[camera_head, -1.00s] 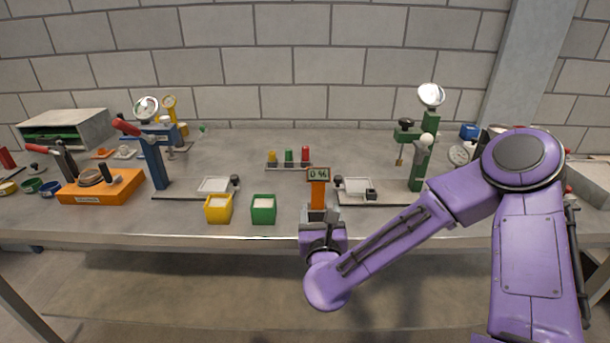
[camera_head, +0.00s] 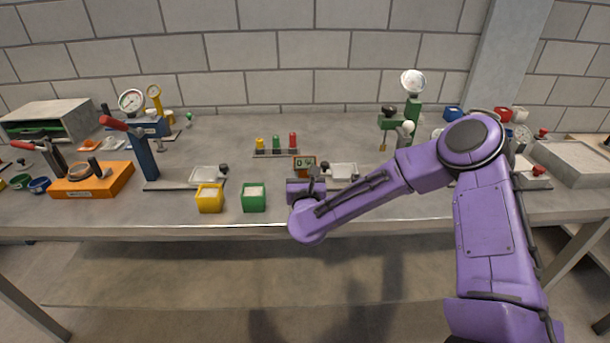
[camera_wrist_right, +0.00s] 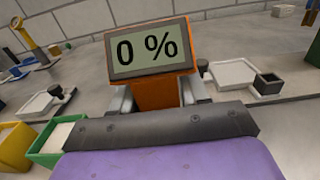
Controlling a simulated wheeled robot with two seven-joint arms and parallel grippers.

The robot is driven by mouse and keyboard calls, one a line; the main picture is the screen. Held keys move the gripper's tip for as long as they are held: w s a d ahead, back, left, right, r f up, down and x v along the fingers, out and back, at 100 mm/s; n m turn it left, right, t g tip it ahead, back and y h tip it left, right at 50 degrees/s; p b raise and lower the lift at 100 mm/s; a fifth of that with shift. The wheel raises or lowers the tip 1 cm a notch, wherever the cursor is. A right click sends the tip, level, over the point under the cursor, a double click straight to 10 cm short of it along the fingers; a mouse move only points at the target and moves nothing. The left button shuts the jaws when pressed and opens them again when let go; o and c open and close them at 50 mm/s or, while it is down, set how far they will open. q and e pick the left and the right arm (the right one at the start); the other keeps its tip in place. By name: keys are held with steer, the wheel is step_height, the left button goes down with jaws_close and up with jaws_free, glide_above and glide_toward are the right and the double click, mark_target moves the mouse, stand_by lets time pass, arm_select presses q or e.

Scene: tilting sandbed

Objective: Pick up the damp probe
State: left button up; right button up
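The damp probe (camera_head: 304,162) is orange with a display on top; in the wrist view the display reads 0 % (camera_wrist_right: 148,48). It stands near the front edge of the bench, right of the green box. My right gripper (camera_wrist_right: 160,95) is at the probe, one pale finger on each side of its orange body below the display. I cannot tell whether the fingers press on it. In the head view the gripper (camera_head: 302,180) and wrist hide the probe's lower part. My left gripper is not in view.
A yellow box (camera_head: 209,199) and a green box (camera_head: 254,198) stand left of the probe. A white tray (camera_head: 343,171) lies close on its right. A rack (camera_head: 276,152) with coloured pegs is behind. A green gauge stand (camera_head: 412,112) stands back right.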

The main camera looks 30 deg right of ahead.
mark_target(305, 168)
steer(key=c, duration=0.3)
steer(key=shift+c, duration=0.2)
steer(key=shift+r, duration=0.1)
steer(key=shift+r+b, duration=0.3)
step_height(305, 168, up, 3)
steer(key=shift+s+a+f+b, duration=0.1)
steer(key=shift+a+b, duration=0.05)
steer(key=shift+b, duration=0.4)
steer(key=s+a+r, duration=0.4)
steer(key=s+r, duration=0.1)
steer(key=r, duration=0.2)
steer(key=s+a+r, duration=0.4)
steer(key=s+r, duration=0.2)
steer(key=r, duration=0.2)
steer(key=shift+a+r, duration=0.15)
steer(key=shift+r, duration=0.1)
